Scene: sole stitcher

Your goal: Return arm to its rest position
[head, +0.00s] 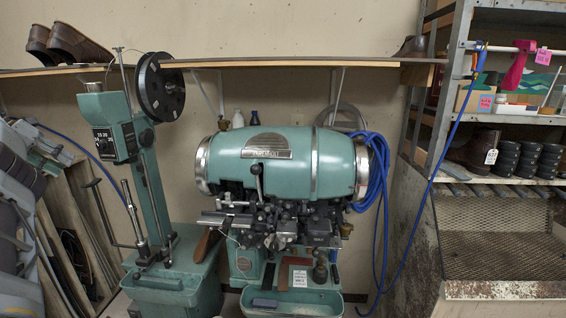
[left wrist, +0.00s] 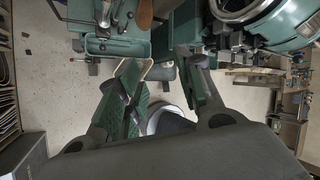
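My left gripper (left wrist: 167,70) shows in the left wrist view. Its two dark fingers stand apart, with floor and a pale round thing visible between and behind them. I see nothing held between the fingers. Part of the green machine (left wrist: 240,12) also shows along the top of the left wrist view, apart from the fingers. My right gripper is in neither view.
A green post with a black reel (head: 160,87) stands left of the stitcher barrel. Brown shoes (head: 78,43) sit on a wall shelf (head: 290,62). A blue hose (head: 425,190) hangs at the right, beside a metal rack (head: 500,290). Boards lean near my left arm.

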